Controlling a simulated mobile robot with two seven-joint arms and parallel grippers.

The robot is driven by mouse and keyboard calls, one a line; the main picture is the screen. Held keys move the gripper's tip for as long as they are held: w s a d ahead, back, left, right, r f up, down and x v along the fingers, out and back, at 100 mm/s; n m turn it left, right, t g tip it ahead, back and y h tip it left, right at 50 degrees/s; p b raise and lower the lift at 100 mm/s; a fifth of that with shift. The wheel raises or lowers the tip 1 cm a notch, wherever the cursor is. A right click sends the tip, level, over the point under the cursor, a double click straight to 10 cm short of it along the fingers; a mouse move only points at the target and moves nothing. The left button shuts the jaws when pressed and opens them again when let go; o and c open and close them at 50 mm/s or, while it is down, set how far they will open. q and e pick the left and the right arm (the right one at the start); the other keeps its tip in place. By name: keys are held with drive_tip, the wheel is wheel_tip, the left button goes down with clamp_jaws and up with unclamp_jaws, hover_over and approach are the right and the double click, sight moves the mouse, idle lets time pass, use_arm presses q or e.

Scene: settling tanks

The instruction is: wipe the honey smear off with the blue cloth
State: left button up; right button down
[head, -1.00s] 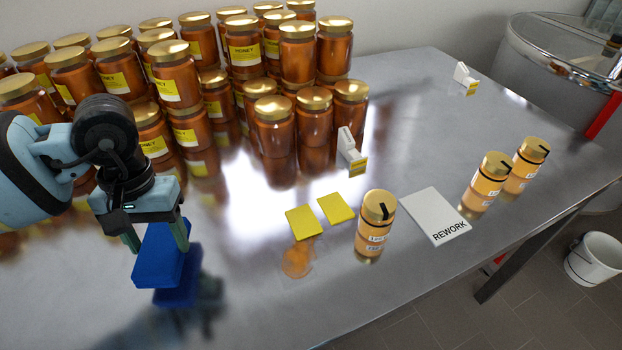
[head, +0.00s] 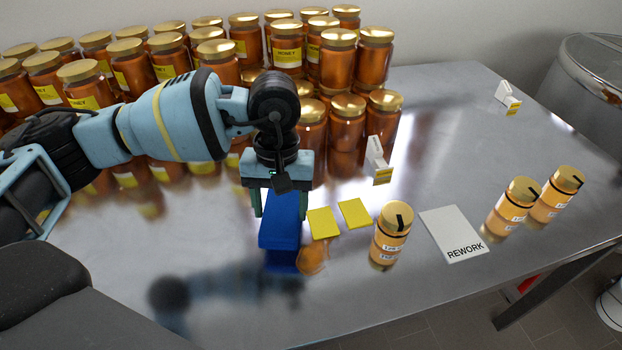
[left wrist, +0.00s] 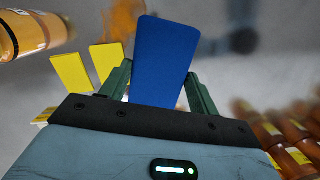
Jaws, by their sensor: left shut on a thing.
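My left gripper (head: 279,203) is shut on the blue cloth (head: 281,225), a folded block-like pad. The cloth also shows between the green fingers in the left wrist view (left wrist: 166,60). The amber honey smear (head: 313,257) lies on the steel table, just right of the cloth and below the yellow cards. In the left wrist view the smear (left wrist: 125,17) is at the top, left of the cloth and partly hidden by it. Whether the cloth touches the table is hard to tell. My right gripper is not in view.
A white REWORK card (head: 453,233) and two jars (head: 513,208) are further right. Many honey jars (head: 287,48) fill the back. The front of the steel table (head: 400,300) is clear.

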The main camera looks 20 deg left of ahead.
use_arm(q)
drive_tip(key=w+d+r+n+t+h+p, duration=0.1)
drive_tip(key=d+r+n+p, duration=0.3)
drive_tip(key=n, duration=0.9)
drive_tip(key=shift+w+d+r+p, duration=0.4)
drive_tip(key=shift+r+p, duration=0.15)
drive_tip(key=shift+p, duration=0.55)
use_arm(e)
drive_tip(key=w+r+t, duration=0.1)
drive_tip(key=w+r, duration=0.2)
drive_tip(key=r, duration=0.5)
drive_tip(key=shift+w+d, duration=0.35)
use_arm(q)
drive_tip(key=shift+f, duration=0.2)
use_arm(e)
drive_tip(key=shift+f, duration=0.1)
